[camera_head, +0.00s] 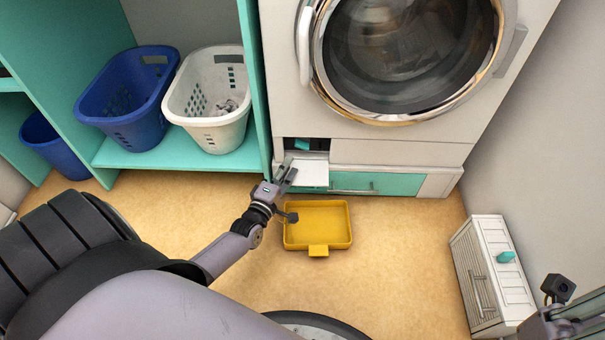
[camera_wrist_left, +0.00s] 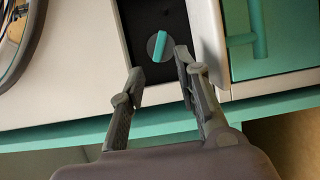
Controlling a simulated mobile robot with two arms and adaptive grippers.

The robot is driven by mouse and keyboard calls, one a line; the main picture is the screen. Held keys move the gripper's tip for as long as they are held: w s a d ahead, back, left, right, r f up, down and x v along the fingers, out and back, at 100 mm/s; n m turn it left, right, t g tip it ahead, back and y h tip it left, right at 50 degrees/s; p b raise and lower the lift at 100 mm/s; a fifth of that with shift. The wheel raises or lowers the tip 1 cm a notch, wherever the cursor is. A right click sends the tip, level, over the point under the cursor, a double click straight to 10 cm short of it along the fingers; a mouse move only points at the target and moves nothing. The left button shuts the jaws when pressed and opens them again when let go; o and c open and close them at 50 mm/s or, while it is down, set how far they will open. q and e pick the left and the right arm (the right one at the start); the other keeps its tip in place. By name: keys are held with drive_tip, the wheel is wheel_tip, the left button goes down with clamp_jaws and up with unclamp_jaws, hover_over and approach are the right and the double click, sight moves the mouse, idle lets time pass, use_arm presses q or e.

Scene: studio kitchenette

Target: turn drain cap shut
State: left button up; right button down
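The drain cap is a teal bar handle on a grey disc (camera_wrist_left: 160,46) in the wrist view, set in a dark recess (camera_wrist_left: 140,22). Its bar stands nearly upright there, leaning slightly. In the head view the cap (camera_head: 301,144) shows as a small teal patch in the recess at the washer's lower left. My left gripper (camera_wrist_left: 160,62) is open and empty, its fingers spread below and to either side of the cap, apparently apart from it. In the head view the left gripper (camera_head: 286,172) is beside the open white flap (camera_head: 309,174). My right arm shows at the lower right; its fingers are unclear.
A yellow tray (camera_head: 318,226) lies on the floor below the flap. The washer (camera_head: 345,135) stands above a teal drawer (camera_head: 375,183). Blue (camera_head: 128,98) and white (camera_head: 211,105) baskets sit on the left shelf. A white cabinet (camera_head: 490,272) stands right.

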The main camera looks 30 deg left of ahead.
use_arm(q)
drive_tip(key=s+d+p, duration=0.1)
drive_tip(key=s+p, duration=0.2)
drive_tip(key=s, duration=0.6)
drive_tip(key=s+d+r+m+g+h+p, duration=0.2)
drive_tip(key=s+d+r+m+g+p, duration=0.2)
drive_tip(key=d+m+p, duration=0.4)
drive_tip(key=s+d+r+m+g+h+p, duration=0.2)
drive_tip(key=s+d+r+m+g+p, duration=0.2)
drive_tip(key=d+m+g+p, duration=0.3)
drive_tip(key=d+r+m+p, duration=0.1)
drive_tip(key=p, duration=0.4)
drive_tip(key=shift+s+r+m, duration=0.2)
drive_tip(key=shift+s+m, duration=0.1)
drive_tip(key=shift+m, duration=0.1)
